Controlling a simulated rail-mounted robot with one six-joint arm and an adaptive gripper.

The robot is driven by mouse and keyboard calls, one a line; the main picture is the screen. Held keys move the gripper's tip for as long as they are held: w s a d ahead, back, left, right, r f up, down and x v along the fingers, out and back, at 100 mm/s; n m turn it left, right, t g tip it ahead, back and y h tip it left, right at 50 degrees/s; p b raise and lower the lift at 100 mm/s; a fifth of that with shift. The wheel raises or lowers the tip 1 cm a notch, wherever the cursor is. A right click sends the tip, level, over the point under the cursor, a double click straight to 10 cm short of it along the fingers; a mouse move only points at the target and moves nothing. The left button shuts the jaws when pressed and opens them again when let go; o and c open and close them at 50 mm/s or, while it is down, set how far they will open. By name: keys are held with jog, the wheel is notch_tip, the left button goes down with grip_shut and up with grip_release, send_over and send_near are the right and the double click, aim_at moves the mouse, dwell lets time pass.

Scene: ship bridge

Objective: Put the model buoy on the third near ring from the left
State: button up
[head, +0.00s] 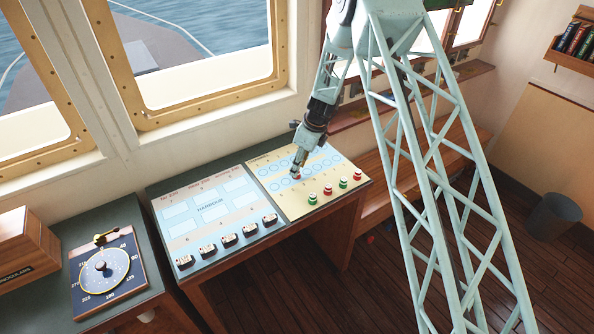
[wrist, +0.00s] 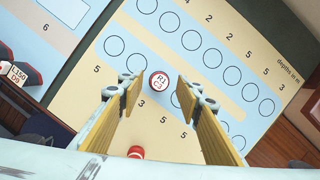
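The model buoy (wrist: 158,82) is red with a white top marked "R1 C3". It stands upright in the near row of rings on the chart board (wrist: 90,85), at the third place from the left, covering the ring there. Whether it is exactly centred is hidden. In the head view a bit of its red (head: 297,177) shows under my gripper (head: 296,170). In the wrist view my gripper (wrist: 158,90) is open, one finger on each side of the buoy with a small gap to both. The other near rings in view (wrist: 136,63) look empty.
Several red and green buoys (head: 328,190) stand along the board's front edge; one red top (wrist: 136,152) shows between my fingers' bases. To the left lies the harbour board (head: 205,228) with several dark labelled blocks (head: 229,240). A dial panel (head: 108,268) is farther left.

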jog(key=v, duration=0.9)
jog(key=shift+r+b, duration=0.2)
jog(key=shift+b, duration=0.2)
dwell(0.6)
